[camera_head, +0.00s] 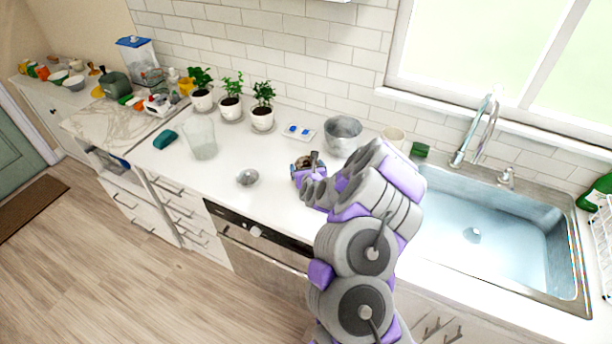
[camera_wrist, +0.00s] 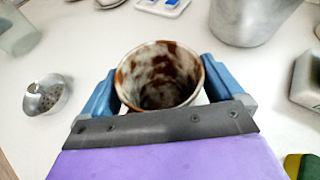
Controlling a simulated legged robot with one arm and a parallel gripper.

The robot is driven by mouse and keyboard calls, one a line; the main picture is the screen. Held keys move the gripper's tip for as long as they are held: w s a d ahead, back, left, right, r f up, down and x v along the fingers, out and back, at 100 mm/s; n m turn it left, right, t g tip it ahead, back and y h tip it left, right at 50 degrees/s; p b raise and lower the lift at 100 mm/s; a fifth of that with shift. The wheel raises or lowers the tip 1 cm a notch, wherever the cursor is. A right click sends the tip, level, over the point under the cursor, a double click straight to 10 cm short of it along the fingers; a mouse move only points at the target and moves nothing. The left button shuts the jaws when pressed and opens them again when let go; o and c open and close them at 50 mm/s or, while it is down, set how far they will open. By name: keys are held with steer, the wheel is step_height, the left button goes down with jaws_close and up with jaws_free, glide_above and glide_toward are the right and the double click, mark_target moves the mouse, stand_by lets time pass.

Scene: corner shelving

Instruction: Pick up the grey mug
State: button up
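The mug (camera_wrist: 160,78) is greyish white with brown, rust-like patches, seen from above with its open mouth toward the wrist camera. In the head view the mug (camera_head: 308,160) shows small and partly hidden by my gripper, over the counter right of the metal strainer. My gripper (camera_wrist: 160,88) has one blue finger on each side of the mug, both against its outer wall near the rim. It also shows in the head view (camera_head: 307,167). The mug's lower part is hidden, and I cannot tell whether its base rests on the counter.
A metal strainer (camera_head: 247,177) lies to the left and a glass jar (camera_head: 200,138) beyond it. Behind are a tray with blue pieces (camera_head: 299,131) and a metal pot (camera_head: 343,134). The sink (camera_head: 480,230) is at right. The counter front between strainer and my arm is clear.

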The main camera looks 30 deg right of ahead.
steer(key=c, duration=0.9)
steer(key=shift+r, duration=1.75)
steer(key=s+p, duration=0.4)
steer(key=s, duration=0.1)
steer(key=s+a+r+p, duration=0.1)
steer(key=s+p, duration=0.4)
steer(key=s+a+p, duration=0.1)
steer(key=s+p, duration=0.3)
steer(key=s, duration=0.1)
steer(key=shift+s+r+p, duration=0.3)
steer(key=shift+s+p, duration=0.1)
